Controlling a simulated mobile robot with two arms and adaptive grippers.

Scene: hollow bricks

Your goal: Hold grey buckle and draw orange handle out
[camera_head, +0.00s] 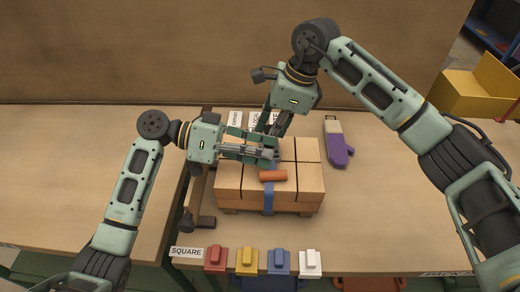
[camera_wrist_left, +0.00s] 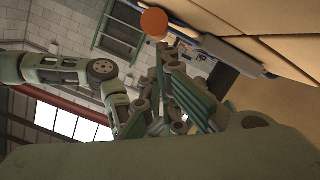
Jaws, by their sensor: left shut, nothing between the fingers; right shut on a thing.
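The orange handle (camera_head: 273,176) lies across the blue strap (camera_head: 268,198) on top of a strapped stack of tan bricks (camera_head: 299,177). In the left wrist view the orange handle (camera_wrist_left: 154,22) shows as a round end just beyond the fingertips. My left gripper (camera_head: 276,153) is shut and empty, just behind the orange handle and apart from it. My right gripper (camera_head: 270,136) comes down from behind onto the strap line and is shut on the grey buckle. The buckle and the right fingertips are mostly hidden behind my left gripper.
A purple mitt-shaped thing (camera_head: 338,150) lies right of the stack. Red (camera_head: 216,258), yellow (camera_head: 247,261), blue (camera_head: 279,262) and white (camera_head: 310,262) blocks line the front edge near a SQUARE label (camera_head: 187,253). A yellow bin (camera_head: 478,92) stands at back right. The table right of the stack is mostly clear.

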